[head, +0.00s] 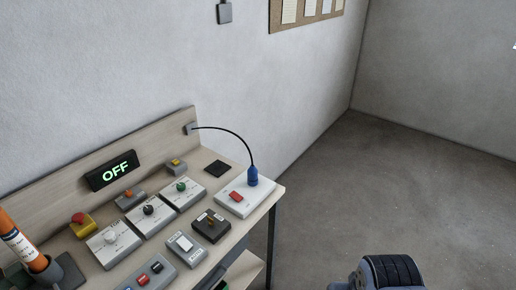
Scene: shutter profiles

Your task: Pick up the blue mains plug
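The blue mains plug (253,177) stands upright on the right part of a white block with a red switch (236,196), near the right end of the workbench. I cannot tell whether the plug sits in a socket. At the bottom right, a dark ribbed part (391,272) shows, likely of my arm. My gripper's fingers do not show.
The workbench (215,157) carries several control boxes, an OFF display (111,170), a yellow box with a red button (81,225) and an orange-and-white tube (22,240) in a holder. A dark square (217,168) lies behind the white block. The floor (400,190) to the right is clear.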

